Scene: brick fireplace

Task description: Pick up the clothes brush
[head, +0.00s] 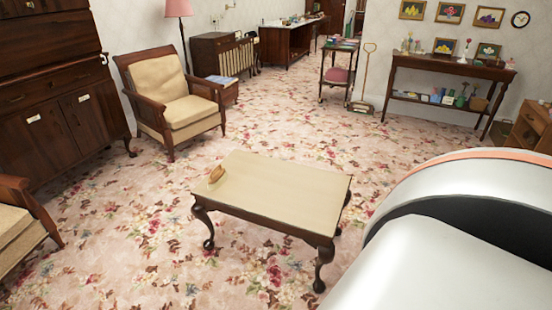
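The table has a pale top and dark curved legs. The brush is too small in the view to make out its bristles or handle. A large white part of my own body fills the lower right. Neither of my grippers shows in the head view.
Armchairs with cream cushions stand at the left, one farther back (180,105) and one at the edge (17,228). A dark cabinet (62,85) is behind them. A console table (450,69) stands at the back right. Flowered carpet around the coffee table is clear.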

